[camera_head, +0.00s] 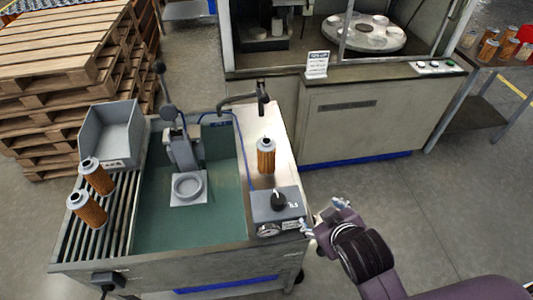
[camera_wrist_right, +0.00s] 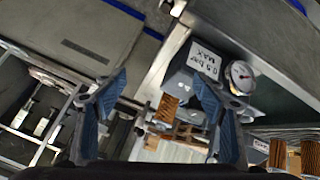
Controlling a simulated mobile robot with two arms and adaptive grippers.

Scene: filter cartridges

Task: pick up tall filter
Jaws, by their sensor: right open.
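An orange-brown pleated filter (camera_head: 266,158) with a pale cap stands upright on the steel ledge at the right of the wash basin. Two similar filters, one behind (camera_head: 98,178) and one in front (camera_head: 88,210), stand on the slatted rack at the left. I cannot tell for certain which is the tall one. My right gripper (camera_head: 324,214) is open and empty, just right of the grey control box and apart from the filters. In the right wrist view its blue fingers (camera_wrist_right: 162,88) are spread, and part of a brown ribbed filter (camera_wrist_right: 168,108) shows beyond them. My left gripper is not in view.
The control box (camera_head: 277,206) with knob and gauge stands at the ledge's front, between my right gripper and the ledge filter. A black tap (camera_head: 262,97) is behind that filter. A grey bin (camera_head: 112,135) stands at the back left. More filters (camera_head: 489,46) stand on a far-right table.

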